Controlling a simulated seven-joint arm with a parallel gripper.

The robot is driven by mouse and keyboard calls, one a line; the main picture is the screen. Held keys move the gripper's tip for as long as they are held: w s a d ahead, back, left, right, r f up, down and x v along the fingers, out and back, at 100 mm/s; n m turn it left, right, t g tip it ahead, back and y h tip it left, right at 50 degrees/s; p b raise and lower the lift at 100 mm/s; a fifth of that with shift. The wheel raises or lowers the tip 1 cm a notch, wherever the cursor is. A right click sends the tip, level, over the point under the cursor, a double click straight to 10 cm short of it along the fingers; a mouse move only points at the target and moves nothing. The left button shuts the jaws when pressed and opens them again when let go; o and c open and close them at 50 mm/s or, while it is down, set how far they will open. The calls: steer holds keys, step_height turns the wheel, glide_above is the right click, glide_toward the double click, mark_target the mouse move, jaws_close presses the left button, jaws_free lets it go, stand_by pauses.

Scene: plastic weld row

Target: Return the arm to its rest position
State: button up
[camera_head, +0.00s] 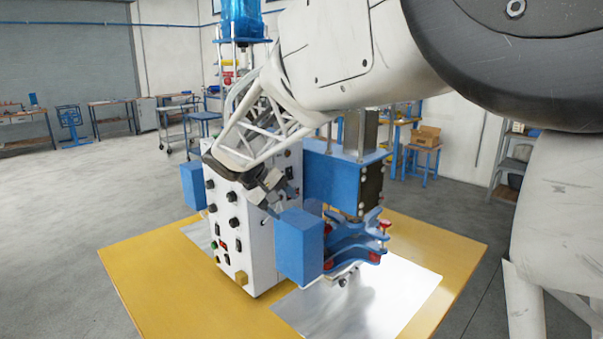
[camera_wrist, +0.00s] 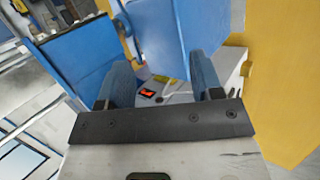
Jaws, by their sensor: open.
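My arm (camera_head: 330,60) reaches in from the upper right and bends down in front of a white control cabinet (camera_head: 232,235). My gripper (camera_head: 268,192) hangs close to the upper part of the cabinet. In the wrist view my gripper (camera_wrist: 162,82) is open, with its two blue fingers apart and nothing held between them. The cabinet's panel (camera_wrist: 178,92), with a lit red switch, shows beyond the fingers. I cannot tell whether the fingers touch anything.
A blue and white press machine (camera_head: 345,185) with a blue box (camera_head: 298,247) stands beside the cabinet on a yellow platform (camera_head: 150,285). A blue cylinder (camera_head: 240,18) rises behind. Workbenches (camera_head: 110,103) line the far wall. Open floor (camera_head: 60,230) lies to the left.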

steer(key=s+d+r+m+g+y, duration=0.1)
steer(key=s+d+m+y, duration=0.1)
steer(key=s+d, duration=0.8)
steer(key=s+d+f+m+y, duration=0.1)
steer(key=s+d, duration=0.3)
steer(key=s, duration=0.5)
steer(key=s+d+f+m+y, duration=0.2)
steer(key=s+d, duration=0.3)
steer(key=s, duration=0.4)
steer(key=s+d+f+m+y, duration=0.2)
steer(key=s+d+f, duration=0.2)
steer(key=s, duration=0.5)
steer(key=shift+s+d+t, duration=0.25)
steer(key=shift+s+t, duration=0.05)
steer(key=shift+s, duration=0.1)
